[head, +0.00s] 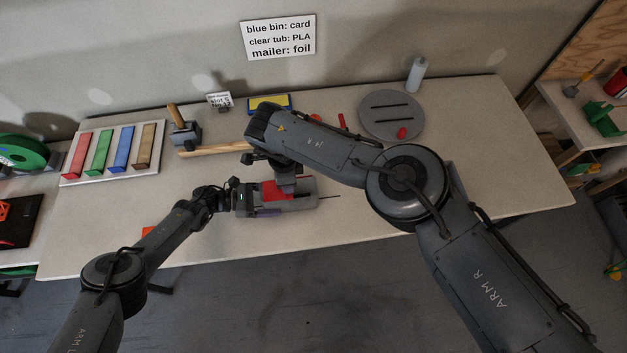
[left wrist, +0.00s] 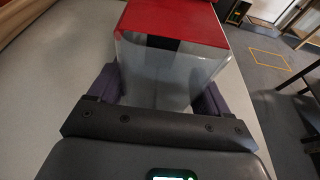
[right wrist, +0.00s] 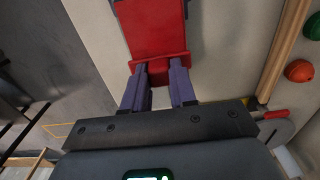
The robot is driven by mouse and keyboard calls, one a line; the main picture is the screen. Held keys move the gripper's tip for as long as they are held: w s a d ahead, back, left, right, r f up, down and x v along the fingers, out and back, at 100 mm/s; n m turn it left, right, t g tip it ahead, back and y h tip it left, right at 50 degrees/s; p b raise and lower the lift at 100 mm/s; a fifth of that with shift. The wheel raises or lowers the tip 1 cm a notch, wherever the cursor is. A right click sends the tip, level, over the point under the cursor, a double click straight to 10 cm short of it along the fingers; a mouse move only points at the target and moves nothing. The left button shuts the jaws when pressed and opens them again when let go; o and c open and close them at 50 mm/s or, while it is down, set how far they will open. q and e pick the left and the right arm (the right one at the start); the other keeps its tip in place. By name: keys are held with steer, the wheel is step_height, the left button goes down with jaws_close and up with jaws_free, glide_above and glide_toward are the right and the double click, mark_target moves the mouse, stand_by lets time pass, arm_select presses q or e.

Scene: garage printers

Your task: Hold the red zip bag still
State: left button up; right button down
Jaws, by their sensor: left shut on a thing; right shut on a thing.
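The red zip bag (head: 271,190) is on the table's near middle, partly hidden by my right arm and gripper. In the left wrist view it has a clear, greyish body (left wrist: 165,72) and a red top band (left wrist: 175,20). My left gripper (left wrist: 158,95) is shut on the clear body, one purple finger on each side. My right gripper (right wrist: 158,80) is shut on the red part (right wrist: 155,35) by a raised red strip. In the head view my left gripper (head: 262,200) comes from the left and my right gripper (head: 287,184) from above.
A rack of coloured strips (head: 112,150) stands at the left. A wooden rolling-pin-like bar (head: 215,148) and a grey block with a wooden handle (head: 185,130) lie behind the bag. A round grey slotted plate (head: 391,113) is at the back right. The table's right side is clear.

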steer(key=shift+a, duration=1.55)
steer(key=c, duration=0.8)
jaws_free()
steer(key=shift+s, duration=0.1)
step_height(320, 180, up, 12)
steer(key=shift+r, duration=0.1)
